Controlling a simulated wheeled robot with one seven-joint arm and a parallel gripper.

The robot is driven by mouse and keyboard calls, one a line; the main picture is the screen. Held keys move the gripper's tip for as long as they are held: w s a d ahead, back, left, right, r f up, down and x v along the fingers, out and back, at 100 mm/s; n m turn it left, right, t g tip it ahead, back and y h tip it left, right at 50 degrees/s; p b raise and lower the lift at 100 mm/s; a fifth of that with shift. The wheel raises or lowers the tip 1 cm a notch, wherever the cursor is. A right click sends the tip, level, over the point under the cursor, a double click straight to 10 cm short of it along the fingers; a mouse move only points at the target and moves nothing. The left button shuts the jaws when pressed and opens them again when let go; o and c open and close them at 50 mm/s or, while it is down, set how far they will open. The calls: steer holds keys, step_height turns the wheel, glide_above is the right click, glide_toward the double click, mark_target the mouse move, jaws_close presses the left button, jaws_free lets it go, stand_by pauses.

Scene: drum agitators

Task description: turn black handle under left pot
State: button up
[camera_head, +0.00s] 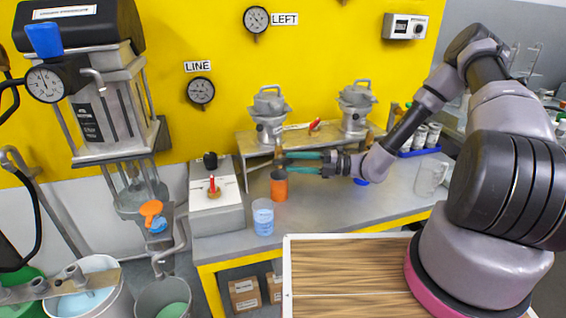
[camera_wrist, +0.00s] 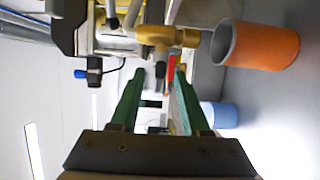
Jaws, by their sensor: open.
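The left pot (camera_head: 268,112), a grey metal vessel, stands on a raised shelf at the yellow wall. A brass valve shows below it, in the wrist view at the top (camera_wrist: 160,37). My gripper (camera_head: 284,162) has green fingers and points left beneath the shelf, just above the orange cup.
The orange cup (camera_head: 279,185) stands below the gripper, with a blue cup (camera_head: 263,216) in front. A second pot (camera_head: 356,108) stands right. A clear jug (camera_head: 431,178) is farther right.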

mark_target(291, 162)
steer(key=shift+w+a, duration=0.15)
steer(key=shift+a, duration=0.85)
steer(key=shift+w+a, duration=0.1)
steer(key=shift+a, duration=0.9)
jaws_close()
